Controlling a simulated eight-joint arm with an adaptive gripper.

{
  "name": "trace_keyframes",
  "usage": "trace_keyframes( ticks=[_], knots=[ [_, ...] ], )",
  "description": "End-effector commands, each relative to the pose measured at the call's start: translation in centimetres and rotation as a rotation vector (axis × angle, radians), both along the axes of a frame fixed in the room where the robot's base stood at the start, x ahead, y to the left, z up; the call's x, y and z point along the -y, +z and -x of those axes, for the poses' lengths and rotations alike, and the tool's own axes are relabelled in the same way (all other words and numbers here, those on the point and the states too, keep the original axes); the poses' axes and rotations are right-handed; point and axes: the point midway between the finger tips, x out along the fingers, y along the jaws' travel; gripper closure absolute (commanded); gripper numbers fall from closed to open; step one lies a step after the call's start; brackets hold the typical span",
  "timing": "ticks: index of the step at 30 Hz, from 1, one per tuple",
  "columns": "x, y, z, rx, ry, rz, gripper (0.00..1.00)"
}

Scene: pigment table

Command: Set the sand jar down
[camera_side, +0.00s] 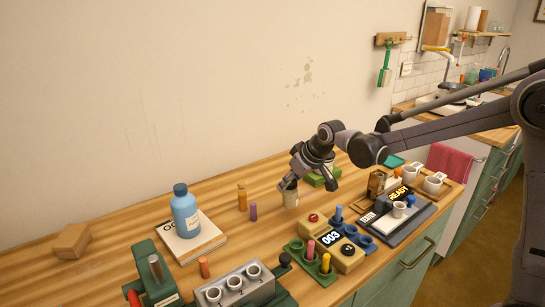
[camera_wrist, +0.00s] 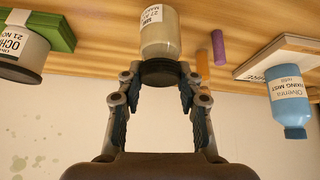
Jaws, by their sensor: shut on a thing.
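The sand jar (camera_side: 290,198) is a small pale beige jar with a white label, at the middle of the wooden table (camera_side: 120,262). In the wrist view the jar (camera_wrist: 160,38) shows upside down in the picture, its dark lid (camera_wrist: 163,73) between the fingers. My gripper (camera_side: 287,183) is above the jar and shut on its lid; it also shows in the wrist view (camera_wrist: 160,78). The jar looks upright, with its base at or close to the table top; I cannot tell whether it touches.
A purple stick (camera_side: 253,212) and an orange one (camera_side: 242,197) stand left of the jar. A blue bottle (camera_side: 184,212) stands on a book (camera_side: 190,242). A green block (camera_side: 323,178) lies behind, bearing an ochre jar (camera_wrist: 22,48). A yellow device (camera_side: 330,241) stands in front.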

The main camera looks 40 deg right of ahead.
Motion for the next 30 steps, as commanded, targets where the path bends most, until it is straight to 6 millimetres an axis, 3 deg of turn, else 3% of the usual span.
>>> trace_keyframes(
  ticks=[7,15,16,18,19,30],
  knots=[
    [0.0,-3.0,0.0,0.001,0.0,0.0,1.0],
    [0.0,-3.6,0.1,-0.003,0.001,0.001,1.0],
    [0.0,-3.6,0.1,-0.004,0.001,0.001,0.61],
    [0.0,-3.6,0.1,-0.004,0.001,0.001,0.41],
    [0.0,-3.6,0.1,-0.003,0.001,0.001,0.37],
    [0.1,-3.3,0.2,-0.001,0.0,0.0,0.37]
  ],
)
